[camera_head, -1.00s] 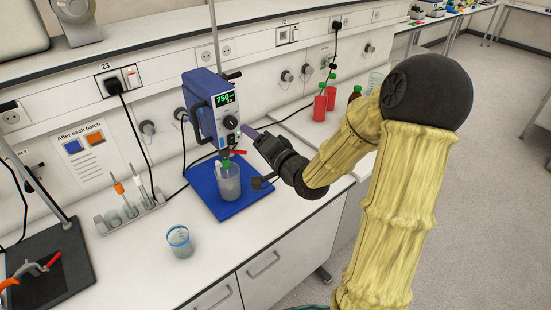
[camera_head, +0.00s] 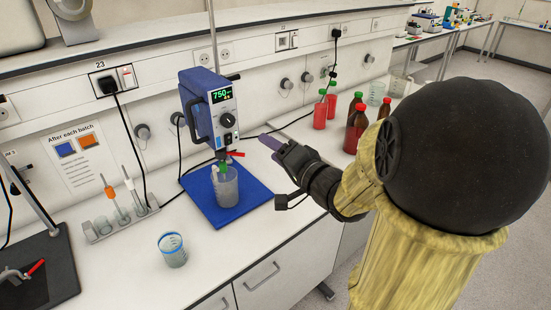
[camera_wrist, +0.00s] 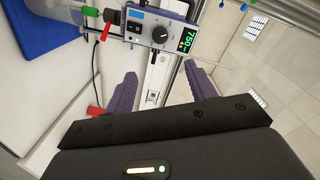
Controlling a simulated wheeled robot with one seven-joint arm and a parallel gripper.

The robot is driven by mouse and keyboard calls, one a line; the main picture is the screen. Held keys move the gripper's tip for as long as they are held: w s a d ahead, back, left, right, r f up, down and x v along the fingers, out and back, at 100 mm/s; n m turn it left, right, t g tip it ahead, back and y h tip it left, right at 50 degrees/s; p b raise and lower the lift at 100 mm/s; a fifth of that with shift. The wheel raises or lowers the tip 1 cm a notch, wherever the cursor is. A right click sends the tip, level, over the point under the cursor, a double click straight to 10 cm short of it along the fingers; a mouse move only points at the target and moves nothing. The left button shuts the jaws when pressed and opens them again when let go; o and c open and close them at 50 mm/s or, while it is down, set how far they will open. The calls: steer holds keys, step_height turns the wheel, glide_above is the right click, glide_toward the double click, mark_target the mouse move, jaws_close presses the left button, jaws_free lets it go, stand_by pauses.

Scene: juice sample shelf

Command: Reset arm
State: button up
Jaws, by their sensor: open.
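My gripper (camera_head: 270,142) is open and empty, with purple fingers, held above the bench to the right of the blue stirrer. In the wrist view its two purple fingers (camera_wrist: 162,85) stand wide apart with nothing between them. The blue stirrer (camera_head: 211,105) has a lit display reading 750 and also shows in the wrist view (camera_wrist: 160,27). Under it a clear beaker (camera_head: 226,190) stands on a blue mat (camera_head: 250,200). The gripper is apart from the stirrer and the beaker.
A beaker with a blue rim (camera_head: 172,252) stands at the front of the white bench. A rack (camera_head: 120,220) with upright tools is at the left. Red bottles (camera_head: 356,130) stand behind my arm. The bench front between beaker and arm is clear.

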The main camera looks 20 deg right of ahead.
stand_by(0.5)
step_height(320, 180, down, 11)
steer(key=s+n+g+h, duration=0.1)
steer(key=n+g+h, duration=0.2)
steer(key=g+h, duration=0.3)
steer(key=s+a+f+n+g, duration=0.2)
steer(key=s+f+n+g, duration=0.1)
steer(key=s, duration=0.3)
steer(key=s+a+f+n+g, duration=0.3)
steer(key=s+f+g, duration=0.1)
steer(key=s+g, duration=0.1)
steer(key=shift+s+a+f+y, duration=0.25)
steer(key=shift+s+a+y, duration=0.05)
steer(key=shift+s, duration=0.1)
